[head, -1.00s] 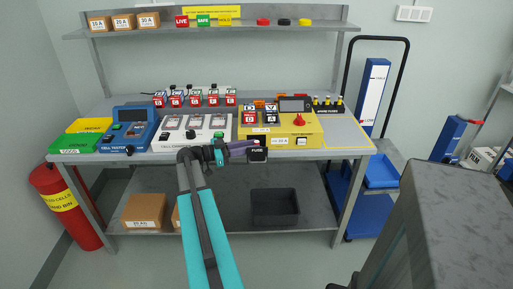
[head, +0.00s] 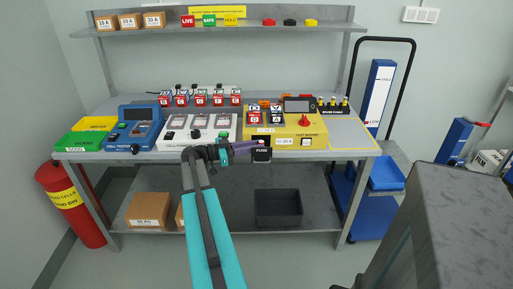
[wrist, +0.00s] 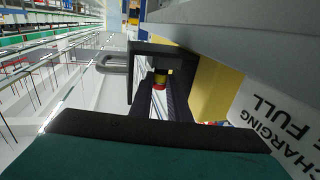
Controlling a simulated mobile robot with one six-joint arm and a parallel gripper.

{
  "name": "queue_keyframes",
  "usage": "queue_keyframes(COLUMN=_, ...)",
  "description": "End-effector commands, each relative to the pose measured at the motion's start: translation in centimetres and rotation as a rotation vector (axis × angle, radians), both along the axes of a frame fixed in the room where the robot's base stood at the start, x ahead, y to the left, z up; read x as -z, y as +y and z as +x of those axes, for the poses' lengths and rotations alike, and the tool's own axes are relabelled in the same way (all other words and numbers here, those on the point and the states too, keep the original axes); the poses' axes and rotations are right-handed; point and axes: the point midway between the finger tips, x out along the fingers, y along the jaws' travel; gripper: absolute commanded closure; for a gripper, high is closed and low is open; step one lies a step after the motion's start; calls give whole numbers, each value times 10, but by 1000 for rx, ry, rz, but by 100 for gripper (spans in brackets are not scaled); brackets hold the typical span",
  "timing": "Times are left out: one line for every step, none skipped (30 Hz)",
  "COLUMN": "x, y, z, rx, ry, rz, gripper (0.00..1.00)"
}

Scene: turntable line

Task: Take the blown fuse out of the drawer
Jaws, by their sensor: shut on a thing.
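The black drawer marked FUSE (head: 262,156) sticks out at the front of the yellow test bench (head: 285,125). Its dark frame and grey metal handle (wrist: 115,63) show in the wrist view. My gripper (head: 254,143) is at the drawer, its purple fingers reaching in from the left. In the wrist view the fingers (wrist: 161,100) are shut on the fuse (wrist: 160,83), which shows a brass cap and a red and white body. The fuse is still within the drawer's outline. Its lower part is hidden by the fingers and my wrist.
A white cell charger (head: 198,130) and a blue cell tester (head: 135,130) stand to the left on the bench. Spare fuses (head: 334,105) stand at the right. A yellow-outlined area (head: 352,133) at the right is clear. A dark bin (head: 278,208) sits on the lower shelf.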

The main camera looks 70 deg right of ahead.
Motion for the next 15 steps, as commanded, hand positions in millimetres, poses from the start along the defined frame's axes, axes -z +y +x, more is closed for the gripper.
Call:
queue_keyframes(x=-2, y=0, z=0, rx=0, ry=-1, rz=-1, gripper=100)
queue_keyframes(x=-3, y=0, z=0, rx=0, ry=-1, rz=-1, gripper=100)
queue_keyframes(x=-5, y=0, z=0, rx=0, ry=0, rz=0, gripper=100)
queue_keyframes(x=-7, y=0, z=0, rx=0, ry=0, rz=0, gripper=100)
queue_keyframes(x=-9, y=0, z=0, rx=0, ry=-1, rz=-1, gripper=100)
queue_keyframes(x=-12, y=0, z=0, rx=0, ry=-1, rz=-1, gripper=100)
queue_keyframes(x=-15, y=0, z=0, rx=0, ry=-1, rz=-2, gripper=100)
queue_keyframes(x=-18, y=0, z=0, rx=0, ry=-2, rz=-2, gripper=100)
queue_keyframes(x=-22, y=0, z=0, rx=0, ry=-2, rz=-2, gripper=100)
queue_keyframes(x=-26, y=0, z=0, rx=0, ry=-1, rz=-2, gripper=100)
queue_keyframes(x=-29, y=0, z=0, rx=0, ry=0, rz=-2, gripper=100)
queue_keyframes(x=-34, y=0, z=0, rx=0, ry=-2, rz=-2, gripper=100)
queue_keyframes(x=-39, y=0, z=0, rx=0, ry=-2, rz=-3, gripper=100)
queue_keyframes(x=-43, y=0, z=0, rx=0, ry=-2, rz=-2, gripper=100)
queue_keyframes(x=-48, y=0, z=0, rx=0, ry=-1, rz=-2, gripper=100)
